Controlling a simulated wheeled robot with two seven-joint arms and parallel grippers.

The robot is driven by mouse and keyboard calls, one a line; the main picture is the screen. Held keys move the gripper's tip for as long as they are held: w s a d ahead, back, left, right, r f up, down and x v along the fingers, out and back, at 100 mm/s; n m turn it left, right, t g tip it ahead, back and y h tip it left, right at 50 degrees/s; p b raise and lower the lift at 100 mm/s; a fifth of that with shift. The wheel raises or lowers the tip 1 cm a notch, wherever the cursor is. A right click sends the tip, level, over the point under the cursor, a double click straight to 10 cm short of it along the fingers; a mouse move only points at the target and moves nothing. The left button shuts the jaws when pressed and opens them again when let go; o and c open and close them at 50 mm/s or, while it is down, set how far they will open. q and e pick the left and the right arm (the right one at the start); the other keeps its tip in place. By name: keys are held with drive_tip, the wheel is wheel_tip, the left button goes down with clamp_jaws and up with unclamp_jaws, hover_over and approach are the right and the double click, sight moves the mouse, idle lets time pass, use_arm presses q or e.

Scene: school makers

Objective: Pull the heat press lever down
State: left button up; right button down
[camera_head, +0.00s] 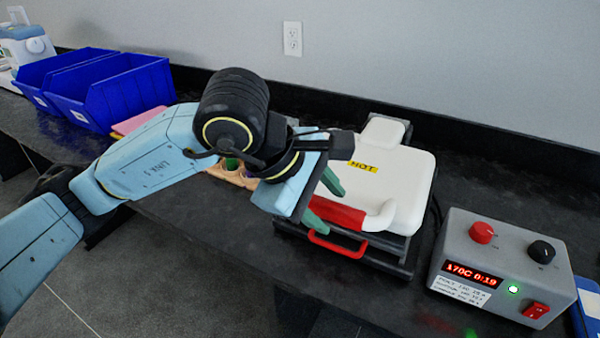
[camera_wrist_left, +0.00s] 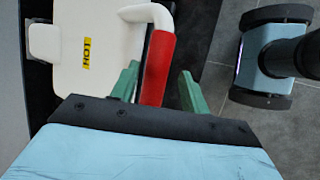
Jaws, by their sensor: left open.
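The heat press (camera_head: 405,170) is a white-topped machine with a yellow HOT label, standing on the dark counter. Its lever has a white bent arm and a red grip (camera_head: 340,214) at the front. In the left wrist view the red grip (camera_wrist_left: 158,65) shows between the two green fingers. My left gripper (camera_head: 324,203) is open, its fingers on either side of the red grip; I cannot tell whether they touch it. It also shows in the left wrist view (camera_wrist_left: 158,88). My left wrist hides the left part of the press. My right gripper is not in view.
A grey control box (camera_head: 505,265) with knobs, a red display and a red switch stands right of the press. A red pull handle (camera_head: 337,246) sits low on the press front. Blue bins (camera_head: 115,95) stand at the back left. A blue item (camera_head: 588,310) lies at the right edge.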

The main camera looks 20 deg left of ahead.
use_arm(q)
drive_tip(key=p+v, duration=0.1)
drive_tip(key=v, duration=1)
drive_tip(key=shift+p, duration=0.35)
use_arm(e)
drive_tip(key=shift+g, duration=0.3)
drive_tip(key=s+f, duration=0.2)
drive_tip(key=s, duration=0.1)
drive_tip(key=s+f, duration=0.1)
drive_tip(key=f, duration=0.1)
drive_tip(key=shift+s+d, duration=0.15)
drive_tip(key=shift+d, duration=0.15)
use_arm(q)
drive_tip(key=shift+s+a+r, duration=0.1)
